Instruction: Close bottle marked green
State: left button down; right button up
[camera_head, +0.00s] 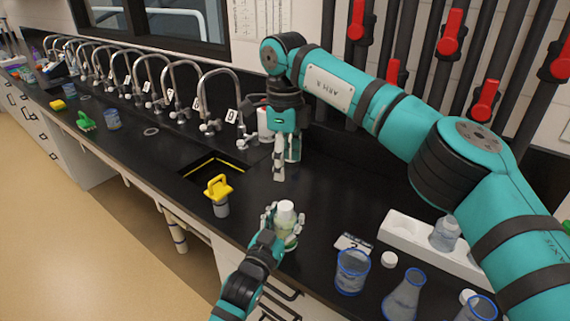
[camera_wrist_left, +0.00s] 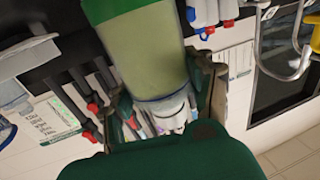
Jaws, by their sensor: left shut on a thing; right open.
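A bottle with pale green contents (camera_head: 285,222) stands upright in my left gripper (camera_head: 283,226), near the front edge of the black counter. The gripper is shut around its body. In the left wrist view the bottle (camera_wrist_left: 148,60) appears inverted, with a green band at its base and a whitish top at the lower end. I cannot tell whether that top is a cap or a bare neck. My right gripper (camera_head: 279,172) is open, pointing down over the counter behind the bottle. A loose white cap (camera_head: 389,259) lies on the counter to the right.
A dark sink (camera_head: 207,170) and a yellow-handled item (camera_head: 218,194) are to the left. A blue-rimmed beaker (camera_head: 352,272), a flask (camera_head: 403,296) and a white tray (camera_head: 405,231) are to the right. Several taps line the back. My right arm spans the upper right.

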pick_arm(q)
jog(key=shift+c, duration=1.8)
grip_release()
jog(key=v, duration=1.2)
jog(key=shift+f, duration=0.1)
